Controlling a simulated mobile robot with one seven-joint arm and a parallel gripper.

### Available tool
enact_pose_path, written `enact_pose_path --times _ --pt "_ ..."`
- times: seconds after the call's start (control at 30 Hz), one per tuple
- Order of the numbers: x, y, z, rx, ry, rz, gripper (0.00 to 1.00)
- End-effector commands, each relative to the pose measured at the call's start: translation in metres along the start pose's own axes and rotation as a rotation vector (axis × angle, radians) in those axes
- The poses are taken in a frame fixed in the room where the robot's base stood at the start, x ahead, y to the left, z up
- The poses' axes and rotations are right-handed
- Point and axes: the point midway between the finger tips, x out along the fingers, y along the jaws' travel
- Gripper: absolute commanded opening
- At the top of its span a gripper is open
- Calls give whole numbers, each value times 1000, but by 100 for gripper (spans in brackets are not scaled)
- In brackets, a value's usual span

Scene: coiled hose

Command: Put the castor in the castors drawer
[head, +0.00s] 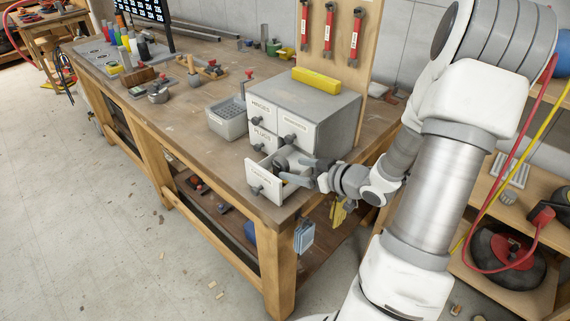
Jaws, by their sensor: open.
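The castors drawer (263,181) is pulled out at the bottom of a small grey drawer cabinet (318,97) on the workbench corner. Its label is small but seems to read castors. My gripper (297,171) is open and reaches in from the right, with its fingers over the open drawer. A dark rounded thing (281,163) shows in the drawer beside the fingertips; it may be the castor, but it is too small to be sure. The fingers and the drawer front hide part of the drawer's inside.
The other drawers, labelled hinges (262,107) and plugs (262,132) among them, are shut. A yellow block (316,80) lies on the cabinet. A grey bin (227,118) stands to its left. A tool board (330,45) rises behind. The workbench's front edge (200,163) is clear.

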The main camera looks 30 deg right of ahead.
Motion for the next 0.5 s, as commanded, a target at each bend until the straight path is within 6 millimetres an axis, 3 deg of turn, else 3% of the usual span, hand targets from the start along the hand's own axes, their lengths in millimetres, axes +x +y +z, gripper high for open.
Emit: enact_pose_path --times 0.2,0.5 --pt "-41 1 -1 1 0 2 77" --pt "-57 0 0 0 0 -1 77"
